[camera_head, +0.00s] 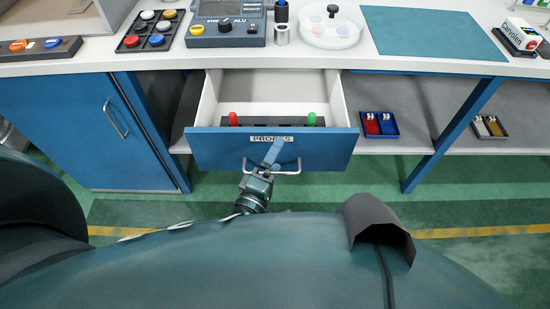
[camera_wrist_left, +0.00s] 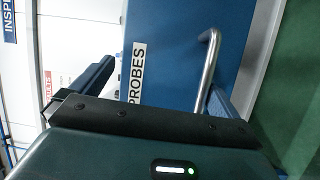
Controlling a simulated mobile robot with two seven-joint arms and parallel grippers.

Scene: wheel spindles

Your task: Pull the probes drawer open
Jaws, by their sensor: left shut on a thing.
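The probes drawer (camera_head: 215,150) is a blue-fronted drawer with a white "PROBES" label, and it stands pulled out from under the bench. Inside it a dark rack holds a red probe (camera_head: 233,118) and a green probe (camera_head: 311,119). The drawer's metal bar handle (camera_head: 290,172) runs across the lower front. My left gripper (camera_head: 270,158) is at the handle's middle, shut on it. In the left wrist view the handle (camera_wrist_left: 208,70) passes between my fingers beside the label, and its far part is hidden. My right gripper is not in view.
A blue cabinet door (camera_head: 70,125) is closed at the left. A shelf at the right holds a blue tray (camera_head: 379,135) and a dark tray (camera_head: 490,137). The bench top (camera_head: 350,60) carries several trays and an instrument (camera_head: 228,25). Green floor is clear around the drawer.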

